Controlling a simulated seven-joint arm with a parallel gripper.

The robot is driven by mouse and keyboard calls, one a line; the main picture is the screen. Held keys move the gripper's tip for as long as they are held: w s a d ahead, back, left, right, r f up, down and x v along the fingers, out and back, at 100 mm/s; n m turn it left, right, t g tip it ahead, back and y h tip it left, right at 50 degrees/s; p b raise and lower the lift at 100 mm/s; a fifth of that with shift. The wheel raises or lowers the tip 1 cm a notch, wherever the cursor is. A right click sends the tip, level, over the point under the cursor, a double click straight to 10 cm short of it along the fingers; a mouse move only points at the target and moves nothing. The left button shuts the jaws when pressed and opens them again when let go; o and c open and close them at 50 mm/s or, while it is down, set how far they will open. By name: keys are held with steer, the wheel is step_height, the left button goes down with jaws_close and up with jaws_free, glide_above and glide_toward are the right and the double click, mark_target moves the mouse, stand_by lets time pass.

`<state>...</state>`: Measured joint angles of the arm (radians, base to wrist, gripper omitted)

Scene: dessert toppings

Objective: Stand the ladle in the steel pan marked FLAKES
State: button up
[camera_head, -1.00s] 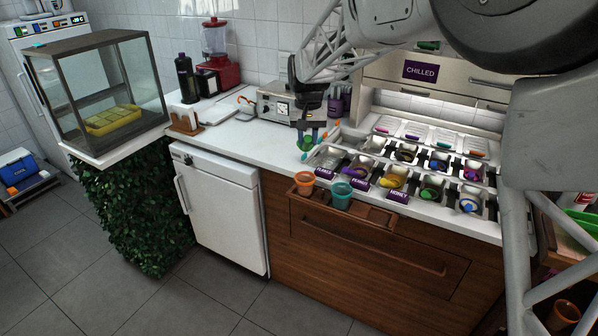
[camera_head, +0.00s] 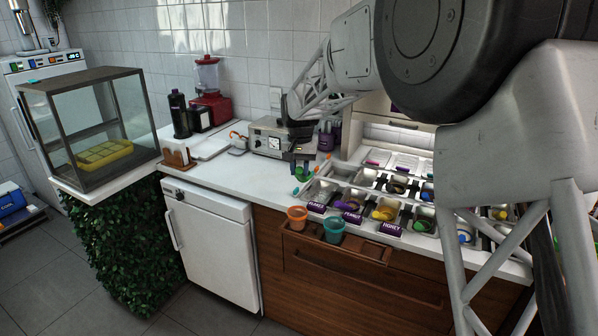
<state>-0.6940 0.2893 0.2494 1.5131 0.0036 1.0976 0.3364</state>
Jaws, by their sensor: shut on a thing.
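My gripper (camera_head: 302,168) points down above the white counter, just behind and left of the leftmost steel pans. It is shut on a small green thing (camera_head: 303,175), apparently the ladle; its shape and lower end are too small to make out. The front row of steel pans has purple labels. The leftmost label (camera_head: 317,208) seems to read FLAKES, and the steel pan (camera_head: 322,188) behind it looks mostly empty. The label beside it (camera_head: 352,217) is hard to read, and the third (camera_head: 390,229) reads HONEY. My gripper is apart from these pans.
An orange cup (camera_head: 297,217) and a teal cup (camera_head: 334,230) sit in the wooden front ledge. A grey appliance (camera_head: 268,140) stands behind my gripper. Other pans hold coloured utensils. My arm hides the right side.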

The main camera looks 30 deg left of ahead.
steer(key=w+a+f+m, duration=0.2)
steer(key=w+f+m, duration=0.1)
steer(key=w, duration=0.4)
steer(key=w+a+f+m, duration=0.3)
steer(key=w+f, duration=0.2)
steer(key=w, duration=0.2)
steer(key=shift+w+f, duration=0.2)
steer(key=shift+a, duration=0.1)
steer(key=shift+f, duration=0.2)
steer(key=shift+f, duration=4.7)
stand_by(1.3)
